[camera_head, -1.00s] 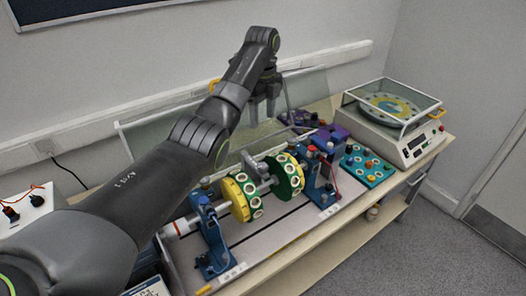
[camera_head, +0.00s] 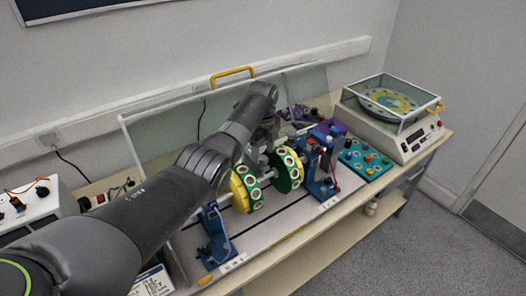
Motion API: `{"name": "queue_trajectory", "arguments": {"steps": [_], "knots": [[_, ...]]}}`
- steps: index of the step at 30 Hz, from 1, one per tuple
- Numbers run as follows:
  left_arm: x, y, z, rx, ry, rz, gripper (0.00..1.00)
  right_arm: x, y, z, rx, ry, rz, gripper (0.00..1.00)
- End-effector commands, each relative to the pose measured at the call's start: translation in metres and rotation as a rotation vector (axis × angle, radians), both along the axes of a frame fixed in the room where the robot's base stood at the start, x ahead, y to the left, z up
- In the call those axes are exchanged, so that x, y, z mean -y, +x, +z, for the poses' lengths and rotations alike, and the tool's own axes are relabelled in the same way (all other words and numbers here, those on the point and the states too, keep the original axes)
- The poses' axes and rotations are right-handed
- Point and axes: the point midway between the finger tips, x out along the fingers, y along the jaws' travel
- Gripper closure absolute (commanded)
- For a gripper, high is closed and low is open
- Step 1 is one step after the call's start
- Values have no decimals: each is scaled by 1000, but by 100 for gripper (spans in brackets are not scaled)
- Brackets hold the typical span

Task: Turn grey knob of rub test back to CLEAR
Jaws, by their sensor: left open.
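The rotor rig has a shaft with a yellow-and-green disc (camera_head: 246,190) and a green disc (camera_head: 290,170) with pale round weights, held between blue stands (camera_head: 216,238). My left arm reaches over it from the left. My left gripper (camera_head: 266,138) is open, pointing down above and behind the discs; its fingertips are small and hard to make out. I cannot pick out a grey knob marked CLEAR or read any such label; it may be hidden behind my arm or too small. My right gripper is not in view.
A clear raised guard with a yellow handle (camera_head: 232,75) stands behind the rig. A white box with leads (camera_head: 28,208) is at left.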

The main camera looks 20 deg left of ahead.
Motion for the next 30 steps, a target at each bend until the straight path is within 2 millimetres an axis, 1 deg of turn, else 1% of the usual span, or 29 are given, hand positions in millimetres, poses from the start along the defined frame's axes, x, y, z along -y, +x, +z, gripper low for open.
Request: {"name": "queue_trajectory", "arguments": {"steps": [3,6,14,15,25,30], "knots": [[0,0,-11,-2,1,0,48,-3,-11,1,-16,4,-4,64],[0,0,-16,-1,0,0,48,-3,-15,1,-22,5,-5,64],[0,0,-17,0,0,0,48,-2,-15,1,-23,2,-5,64],[0,0,-17,0,0,0,49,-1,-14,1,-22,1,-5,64],[0,0,-17,0,0,0,92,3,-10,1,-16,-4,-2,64],[0,0,-16,0,1,7,92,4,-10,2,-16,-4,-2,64]]}}
